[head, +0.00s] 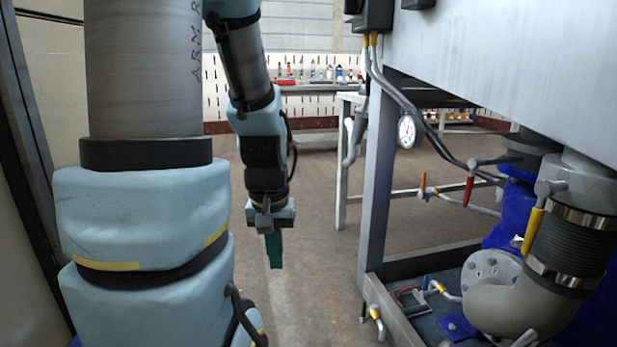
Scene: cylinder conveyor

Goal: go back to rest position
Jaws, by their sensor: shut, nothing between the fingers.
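My gripper (273,250) hangs at the end of my arm in the middle of the head view, left of the machine frame. Its fingers are green, point down and are shut with nothing between them. It hangs in free air above the floor, apart from everything around it. No cylinder is visible in this view.
A grey metal machine frame (376,190) with pipes, a large elbow pipe (520,300) and coloured valve handles fills the right side. A pressure gauge (406,131) hangs behind its post. A workbench with bottles stands at the back. The brown floor (310,260) around my gripper is clear.

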